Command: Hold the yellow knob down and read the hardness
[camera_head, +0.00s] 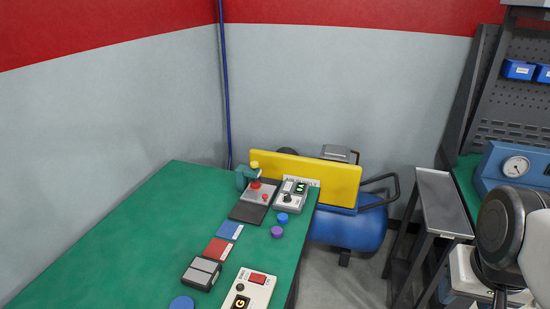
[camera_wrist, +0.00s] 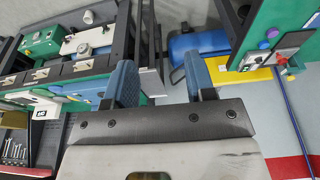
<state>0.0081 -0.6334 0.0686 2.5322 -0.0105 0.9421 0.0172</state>
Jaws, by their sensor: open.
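The yellow knob (camera_head: 254,165) sits on top of a small green tester stand (camera_head: 243,178) at the far end of the green bench in the head view. A red part (camera_head: 256,184) shows below the knob, over a grey plate. A grey readout box (camera_head: 290,196) with a small lit green display stands just right of the stand; its digits are too small to read. My gripper (camera_wrist: 160,78) shows two blue fingers wide apart with nothing between them in the wrist view. It is well away from the knob, on the right side of the head view.
A yellow panel (camera_head: 305,177) stands behind the tester, with a blue compressor (camera_head: 348,229) beyond. Blue and red pads (camera_head: 217,249), round pucks (camera_head: 277,231) and a control box (camera_head: 246,291) lie on the green bench (camera_head: 120,249). Its left part is clear. A grey trolley (camera_head: 442,197) stands right.

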